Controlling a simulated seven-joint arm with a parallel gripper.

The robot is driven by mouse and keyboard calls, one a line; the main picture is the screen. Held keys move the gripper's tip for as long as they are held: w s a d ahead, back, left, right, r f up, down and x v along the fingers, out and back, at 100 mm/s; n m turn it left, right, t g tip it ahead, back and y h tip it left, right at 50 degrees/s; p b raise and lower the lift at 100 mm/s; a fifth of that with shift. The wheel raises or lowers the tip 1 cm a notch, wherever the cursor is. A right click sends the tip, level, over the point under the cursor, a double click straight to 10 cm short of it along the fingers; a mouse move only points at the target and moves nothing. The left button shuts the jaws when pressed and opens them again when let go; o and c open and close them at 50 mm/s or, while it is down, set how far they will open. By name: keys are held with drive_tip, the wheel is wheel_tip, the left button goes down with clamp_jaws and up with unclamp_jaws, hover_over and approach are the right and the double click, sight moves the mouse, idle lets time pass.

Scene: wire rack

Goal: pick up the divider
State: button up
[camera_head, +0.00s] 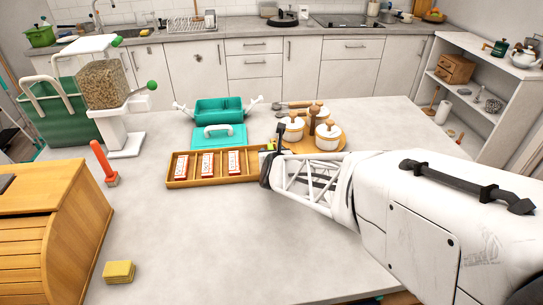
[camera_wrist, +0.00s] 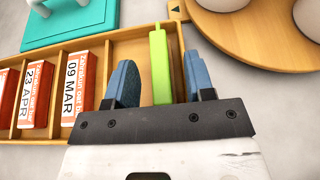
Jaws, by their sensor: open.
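A thin lime-green strip (camera_wrist: 160,65), which looks to be the divider, stands at the right end of the wooden tray (camera_wrist: 127,49). My gripper (camera_wrist: 160,60) is open, with one blue-grey finger on each side of the strip in the wrist view. The strip's lower part is hidden behind my gripper's dark mount. In the head view my gripper (camera_head: 271,166) is at the tray's right end and hides much of that end. A small yellow-green bit (camera_head: 270,147) shows there.
A teal lid (camera_head: 219,139) is behind the tray. A round wooden board with white pots (camera_head: 327,141) stands close behind right. The table's front middle is clear.

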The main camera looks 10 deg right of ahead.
drive_tip(key=shift+c, duration=0.2)
idle(0.3)
clamp_jaws()
drive_tip(key=shift+r, duration=0.1)
drive_tip(key=shift+r, duration=1.75)
drive_tip(key=s+d+r, duration=0.1)
drive_tip(key=s+d, duration=0.1)
drive_tip(key=s, duration=1.4)
drive_tip(key=shift+r, duration=0.15)
